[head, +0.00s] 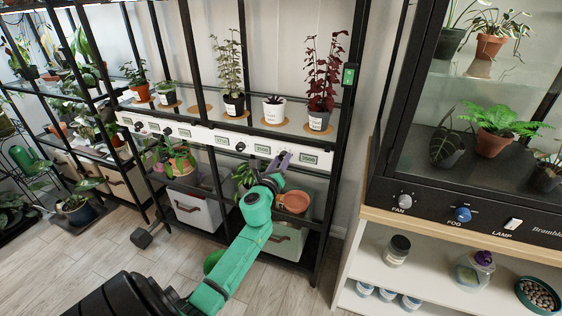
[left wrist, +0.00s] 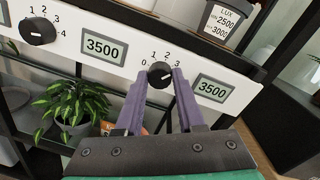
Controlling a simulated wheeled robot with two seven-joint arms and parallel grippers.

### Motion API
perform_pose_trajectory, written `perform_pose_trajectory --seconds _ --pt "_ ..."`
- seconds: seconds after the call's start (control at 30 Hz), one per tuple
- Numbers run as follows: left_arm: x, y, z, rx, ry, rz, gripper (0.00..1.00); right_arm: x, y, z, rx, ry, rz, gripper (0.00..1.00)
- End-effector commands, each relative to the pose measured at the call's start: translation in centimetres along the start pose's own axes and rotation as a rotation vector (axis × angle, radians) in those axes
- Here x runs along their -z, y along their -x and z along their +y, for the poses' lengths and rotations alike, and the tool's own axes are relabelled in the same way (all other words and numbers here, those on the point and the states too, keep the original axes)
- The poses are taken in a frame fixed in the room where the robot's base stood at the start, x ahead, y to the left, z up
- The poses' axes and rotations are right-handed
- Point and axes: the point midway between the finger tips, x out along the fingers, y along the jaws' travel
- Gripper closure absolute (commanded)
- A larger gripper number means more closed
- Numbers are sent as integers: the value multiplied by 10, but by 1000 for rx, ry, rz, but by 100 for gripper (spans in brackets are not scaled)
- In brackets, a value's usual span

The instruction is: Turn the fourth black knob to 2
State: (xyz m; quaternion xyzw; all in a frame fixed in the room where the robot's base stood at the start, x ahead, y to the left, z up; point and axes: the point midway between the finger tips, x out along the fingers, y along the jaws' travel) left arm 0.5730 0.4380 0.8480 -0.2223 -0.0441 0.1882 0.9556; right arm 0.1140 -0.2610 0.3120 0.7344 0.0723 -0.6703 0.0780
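The fourth black knob (left wrist: 160,74) is at the right end of the white control strip (head: 210,138). In the left wrist view its scale shows 0, 1, 2 and 3; the 4 is hidden by a finger. Its pale pointer mark faces right, past the 2, near the 3 or beyond. My left gripper (head: 283,158) is at this knob. Its purple fingers (left wrist: 160,80) stand on either side of the knob, seemingly against its sides. The third knob (left wrist: 38,31) also shows to the left. My right gripper is not in view.
Small displays (left wrist: 103,47) reading 3500 sit beside the knobs. Potted plants (head: 234,100) stand on the shelf above the strip. A leafy plant (left wrist: 73,107) and a terracotta pot (head: 293,202) are below it. A black shelf post (head: 341,130) rises just right of the gripper.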

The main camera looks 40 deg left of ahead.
Motion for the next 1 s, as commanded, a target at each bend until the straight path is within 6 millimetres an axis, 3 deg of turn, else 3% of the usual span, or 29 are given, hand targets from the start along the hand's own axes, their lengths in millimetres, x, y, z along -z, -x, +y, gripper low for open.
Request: perform_pose_trajectory --seconds 0.47,1.0 --pt "0 0 0 -2 82 5 100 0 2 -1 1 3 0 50" --pt "0 0 1 -13 482 25 100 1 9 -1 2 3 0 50"
